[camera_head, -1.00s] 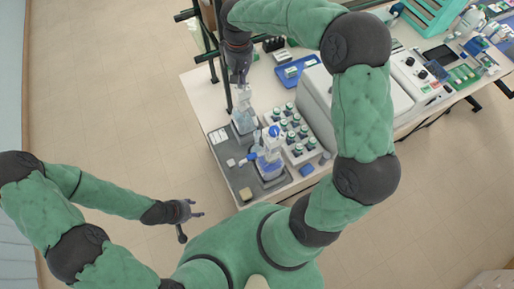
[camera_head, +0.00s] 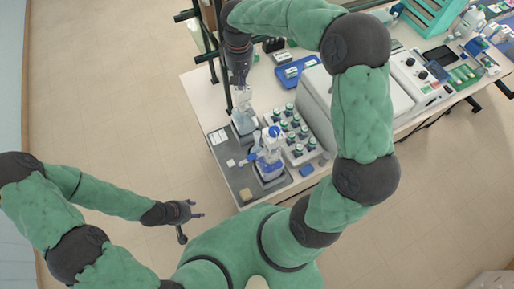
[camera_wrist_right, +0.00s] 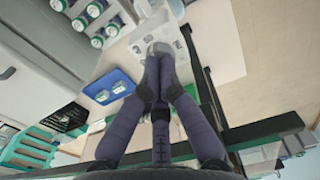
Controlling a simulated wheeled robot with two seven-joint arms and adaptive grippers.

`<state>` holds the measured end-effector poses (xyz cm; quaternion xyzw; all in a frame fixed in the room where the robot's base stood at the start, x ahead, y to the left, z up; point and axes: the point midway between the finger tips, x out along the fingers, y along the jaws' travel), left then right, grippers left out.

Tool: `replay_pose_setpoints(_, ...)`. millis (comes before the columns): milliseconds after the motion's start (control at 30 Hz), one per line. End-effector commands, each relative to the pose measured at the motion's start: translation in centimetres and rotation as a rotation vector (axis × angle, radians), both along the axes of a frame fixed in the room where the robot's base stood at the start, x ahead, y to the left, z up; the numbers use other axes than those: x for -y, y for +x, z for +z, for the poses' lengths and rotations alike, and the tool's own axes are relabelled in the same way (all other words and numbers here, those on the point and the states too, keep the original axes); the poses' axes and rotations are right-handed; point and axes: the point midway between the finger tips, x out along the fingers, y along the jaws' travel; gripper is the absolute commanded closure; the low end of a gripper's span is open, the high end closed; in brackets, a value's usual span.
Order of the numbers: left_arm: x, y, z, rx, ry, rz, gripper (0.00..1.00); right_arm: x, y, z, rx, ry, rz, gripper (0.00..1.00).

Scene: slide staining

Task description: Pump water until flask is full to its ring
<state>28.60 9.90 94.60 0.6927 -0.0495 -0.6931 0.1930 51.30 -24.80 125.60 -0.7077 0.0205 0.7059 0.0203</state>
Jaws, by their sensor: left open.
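My right gripper (camera_head: 240,84) points down over a clear vessel (camera_head: 243,120) on the dark grey tray (camera_head: 230,178) at the table's left end. In the right wrist view its fingers (camera_wrist_right: 160,54) meet at the tips, against or just above a pale rounded top (camera_wrist_right: 160,47). I cannot tell whether they touch it. A clear vessel with a blue top and blue parts (camera_head: 270,158) stands nearer to me on the tray. Water level and ring are too small to make out. My left gripper (camera_head: 199,210) is open and empty, off the table over the floor.
A rack of several capped bottles (camera_head: 290,134) stands right of the tray. A blue tray (camera_head: 295,70) lies behind it, and a large grey-white machine (camera_head: 322,98) to the right. Dark frame posts (camera_head: 214,62) rise beside the right gripper. The floor at left is clear.

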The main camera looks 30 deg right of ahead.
Motion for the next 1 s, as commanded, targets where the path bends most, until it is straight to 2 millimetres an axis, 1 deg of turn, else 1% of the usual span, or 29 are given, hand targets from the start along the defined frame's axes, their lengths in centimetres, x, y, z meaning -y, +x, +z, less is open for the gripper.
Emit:
replay_pose_setpoints(33,0.0,0.0,0.0,0.000,0.000,0.000,0.48,-0.1,-0.2,-0.4,-0.010,0.001,0.002,1.00)
replay_pose_setpoints(167,0.0,0.0,0.2,0.000,0.000,0.000,0.48,-0.1,-0.3,-0.2,-0.011,0.001,0.002,1.00)
replay_pose_setpoints(1000,0.0,0.0,3.6,0.000,0.000,0.000,0.48,0.0,-0.1,5.1,-0.003,0.000,0.000,1.00)
